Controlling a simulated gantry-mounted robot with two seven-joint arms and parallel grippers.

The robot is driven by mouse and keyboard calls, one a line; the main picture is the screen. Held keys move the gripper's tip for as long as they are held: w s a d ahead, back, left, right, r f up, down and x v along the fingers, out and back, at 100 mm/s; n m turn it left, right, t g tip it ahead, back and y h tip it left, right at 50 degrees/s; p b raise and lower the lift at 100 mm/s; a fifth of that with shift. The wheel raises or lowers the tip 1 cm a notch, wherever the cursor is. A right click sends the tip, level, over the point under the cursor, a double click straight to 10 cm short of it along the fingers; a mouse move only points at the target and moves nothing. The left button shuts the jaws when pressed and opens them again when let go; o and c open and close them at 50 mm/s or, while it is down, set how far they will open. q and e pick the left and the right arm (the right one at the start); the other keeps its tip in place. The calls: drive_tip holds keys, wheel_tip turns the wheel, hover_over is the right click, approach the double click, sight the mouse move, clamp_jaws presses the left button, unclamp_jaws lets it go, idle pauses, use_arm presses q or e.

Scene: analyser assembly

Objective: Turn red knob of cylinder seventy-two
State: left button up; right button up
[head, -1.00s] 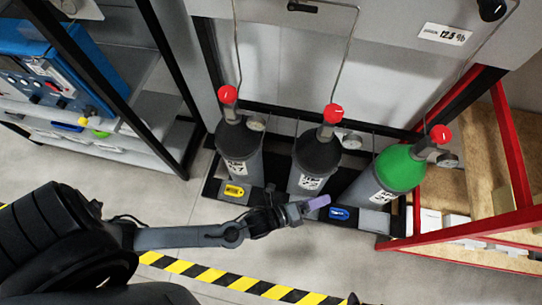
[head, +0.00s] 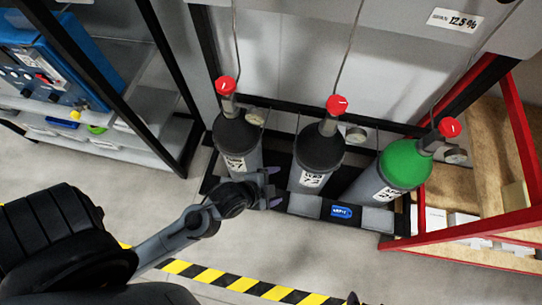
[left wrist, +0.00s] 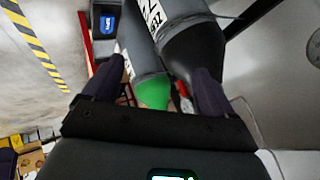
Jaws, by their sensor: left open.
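Three gas cylinders stand in a rack, each with a red knob on top. The left dark cylinder (head: 238,140) has its knob (head: 225,85). The middle dark cylinder (head: 318,152) has its knob (head: 336,105) and a label (head: 312,179) that seems to read 72. The green-topped cylinder (head: 403,168) has its knob (head: 449,127). My left gripper (head: 270,188) is open and empty, low before the gap between the left and middle cylinders, well below the knobs. In the left wrist view its fingers (left wrist: 157,72) are apart, with a labelled dark cylinder (left wrist: 190,45) beyond. A small dark tip at the head view's bottom edge may be my right gripper (head: 352,298).
Thin pipes rise behind the knobs, with gauges beside them. A blue tag (head: 342,212) is on the rack front. A red-framed shelf (head: 515,225) stands right, a black-framed shelf (head: 165,60) left. Striped floor tape (head: 240,286) crosses open floor in front.

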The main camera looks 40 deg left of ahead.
use_arm(q)
drive_tip(key=shift+s+a+r+n, duration=0.1)
drive_tip(key=shift+s+a+n, duration=0.15)
drive_tip(key=shift+n, duration=0.05)
idle(0.4)
